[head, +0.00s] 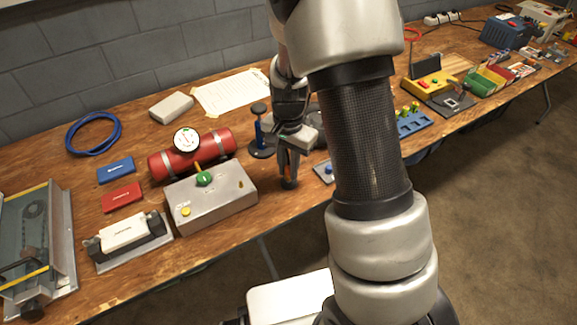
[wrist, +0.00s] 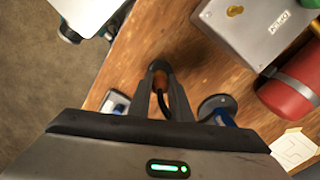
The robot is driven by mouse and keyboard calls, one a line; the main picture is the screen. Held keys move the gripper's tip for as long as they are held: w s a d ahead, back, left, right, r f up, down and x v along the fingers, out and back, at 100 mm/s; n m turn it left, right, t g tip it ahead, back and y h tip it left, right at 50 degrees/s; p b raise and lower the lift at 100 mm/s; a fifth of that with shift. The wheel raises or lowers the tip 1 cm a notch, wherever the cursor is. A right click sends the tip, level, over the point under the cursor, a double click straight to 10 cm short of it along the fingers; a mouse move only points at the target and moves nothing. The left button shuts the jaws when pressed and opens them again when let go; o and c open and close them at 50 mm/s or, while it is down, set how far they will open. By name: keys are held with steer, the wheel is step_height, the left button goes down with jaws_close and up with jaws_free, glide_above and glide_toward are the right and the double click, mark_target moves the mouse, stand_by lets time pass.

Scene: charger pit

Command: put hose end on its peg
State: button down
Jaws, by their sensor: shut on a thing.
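My gripper (head: 288,180) points down over the wooden bench, just right of the grey metal box. It is shut on the hose end (wrist: 161,82), a small orange-brown piece with a black hose running back from it between the fingers. A dark round part shows at the fingertips; I cannot tell whether it belongs to the hose end or to something under it. A blue post on a dark round base (head: 259,135) stands behind and left of my gripper; it also shows in the wrist view (wrist: 222,112). I cannot clearly make out the peg.
The grey box (head: 212,198) with a green knob is close on the left, with a red cylinder (head: 192,152) and gauge behind it. A small blue piece (head: 324,171) lies right of my gripper. The bench's front edge is near. My arm hides part of the bench.

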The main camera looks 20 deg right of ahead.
steer(key=shift+f+b, duration=0.4)
steer(key=shift+f, duration=0.35)
steer(key=c, duration=1.5)
jaws_free()
steer(key=shift+c, duration=0.2)
step_height(320, 180, up, 18)
steer(key=p, duration=0.4)
steer(key=shift+f, duration=0.25)
